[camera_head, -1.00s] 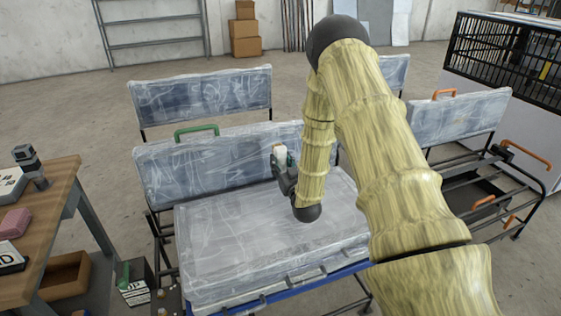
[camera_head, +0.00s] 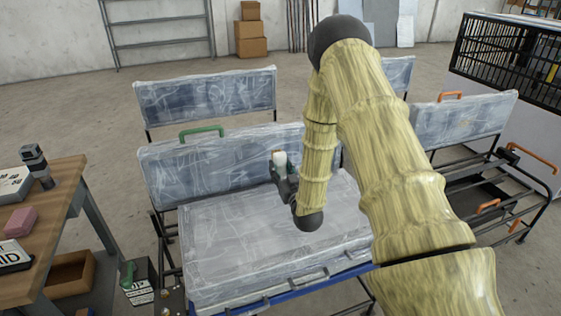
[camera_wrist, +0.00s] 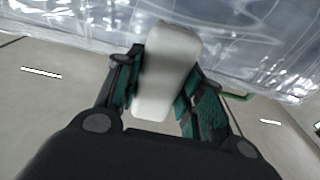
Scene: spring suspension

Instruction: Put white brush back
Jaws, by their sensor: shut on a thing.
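My gripper (camera_wrist: 160,105) is shut on a white block-like object (camera_wrist: 164,70), which looks like the white brush. It sits between the two green-padded fingers and its far end sticks out past them. In the head view my gripper (camera_head: 284,172) holds the white brush (camera_head: 280,159) above the plastic-wrapped seat, in front of the wrapped backrest. My arm hides part of the seat's right side. Bristles cannot be made out.
The plastic-wrapped seat (camera_head: 235,255) has a wrapped backrest (camera_head: 220,165) with a green handle (camera_head: 201,132). A wooden table (camera_head: 50,222) with several objects stands at the left. A cardboard box (camera_head: 72,274) is below it. More wrapped seats stand behind and right.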

